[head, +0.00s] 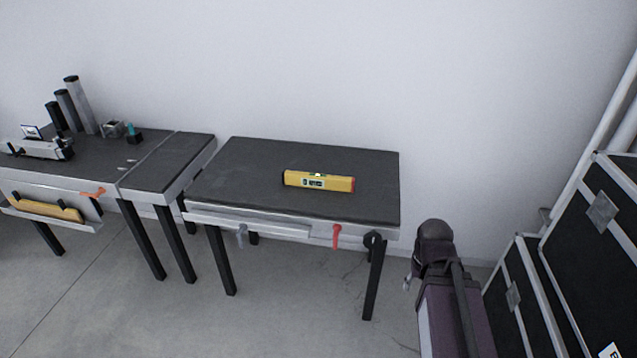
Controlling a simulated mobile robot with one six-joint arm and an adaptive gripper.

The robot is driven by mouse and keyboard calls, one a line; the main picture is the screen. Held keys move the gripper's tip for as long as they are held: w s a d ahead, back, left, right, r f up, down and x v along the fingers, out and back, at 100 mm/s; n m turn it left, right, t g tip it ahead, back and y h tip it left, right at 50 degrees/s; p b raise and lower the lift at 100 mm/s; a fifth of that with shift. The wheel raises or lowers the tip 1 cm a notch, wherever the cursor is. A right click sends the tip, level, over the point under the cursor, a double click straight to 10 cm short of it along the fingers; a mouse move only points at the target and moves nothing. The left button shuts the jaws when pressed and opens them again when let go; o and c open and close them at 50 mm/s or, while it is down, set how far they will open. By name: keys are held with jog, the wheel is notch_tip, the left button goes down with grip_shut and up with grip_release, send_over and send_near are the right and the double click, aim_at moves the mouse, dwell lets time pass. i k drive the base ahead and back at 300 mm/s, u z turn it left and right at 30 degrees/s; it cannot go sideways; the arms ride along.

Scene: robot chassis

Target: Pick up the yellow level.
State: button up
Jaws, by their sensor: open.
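The yellow level (319,181) lies flat on the dark top of the right-hand workbench (240,180), right of the bench's middle. It runs roughly left to right, with a pale vial window on its front face and a red end at its right. Nothing covers it. My gripper does not show in the head view, so its place relative to the level cannot be seen.
A second bench (95,165) on the left carries a vise, dark cylinders and small parts. Black cases (590,260) stand at the right. A dark, purple-sided object (450,310), unclear in kind, rises by the bench's right front. Bench top around the level is clear.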

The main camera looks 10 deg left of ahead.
aim_at(296, 178)
jog(key=u, duration=0.05)
jog(key=i, duration=0.9)
jog(key=z, duration=0.05)
